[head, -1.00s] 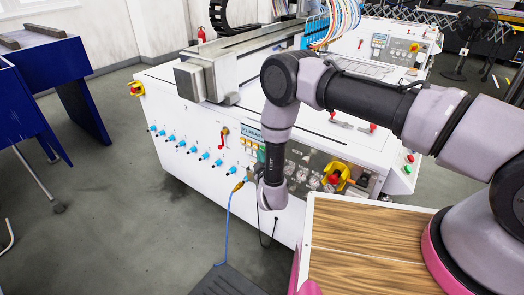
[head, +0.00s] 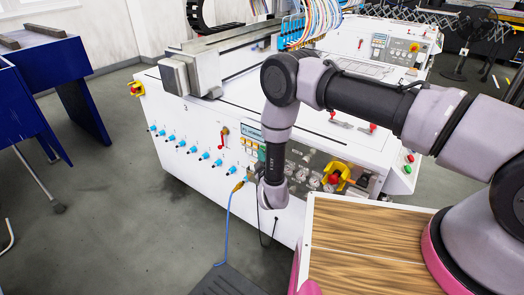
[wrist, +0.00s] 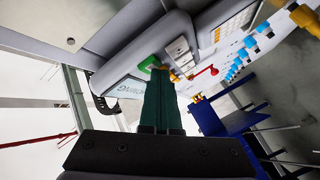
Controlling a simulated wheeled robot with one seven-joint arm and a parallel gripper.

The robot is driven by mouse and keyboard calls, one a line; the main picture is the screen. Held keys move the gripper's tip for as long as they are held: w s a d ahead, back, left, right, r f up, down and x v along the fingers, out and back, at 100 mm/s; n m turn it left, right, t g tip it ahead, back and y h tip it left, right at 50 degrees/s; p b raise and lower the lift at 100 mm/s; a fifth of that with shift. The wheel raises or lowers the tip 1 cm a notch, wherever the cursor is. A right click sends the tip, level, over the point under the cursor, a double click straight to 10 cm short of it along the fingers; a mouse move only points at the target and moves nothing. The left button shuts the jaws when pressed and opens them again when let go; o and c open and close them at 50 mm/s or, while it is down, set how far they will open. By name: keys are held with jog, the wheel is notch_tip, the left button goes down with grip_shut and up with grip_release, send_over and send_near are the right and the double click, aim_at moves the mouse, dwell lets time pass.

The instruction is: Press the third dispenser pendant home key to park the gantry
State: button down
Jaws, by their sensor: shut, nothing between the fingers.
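The dispenser pendant (wrist: 185,50) fills the upper middle of the wrist view. It has a screen (wrist: 130,90) with lettering that looks like "MOVING", a green key (wrist: 149,63), grey-white keys (wrist: 178,50) and a yellow key beside my fingertips. My gripper (wrist: 160,75) has dark green fingers, shut and empty. Its tips are at the green key and cover part of it; I cannot tell if they touch it. In the head view the pendant screen (head: 248,132) sits on the front of the white machine marked 3 (head: 200,125), and my arm hides part of the panel. The gantry (head: 180,75) spans the machine top.
Blue valves (head: 186,147) line the machine front, with a red-handled lever (head: 222,142) beside the pendant. A yellow-and-red emergency stop (head: 336,178) sits right of my arm. A blue cable (head: 228,215) hangs to the floor. Blue tables (head: 45,90) stand left; floor between is clear.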

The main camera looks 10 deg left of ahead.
jog(key=shift+s+a, duration=0.3)
jog(key=shift+s, duration=0.4)
jog(key=shift+s+a, duration=0.3)
jog(key=shift+s, duration=0.5)
jog(key=shift+s+a, duration=0.35)
jog(key=shift+s, duration=0.4)
jog(key=shift+s+a, duration=0.3)
jog(key=shift+s, duration=0.5)
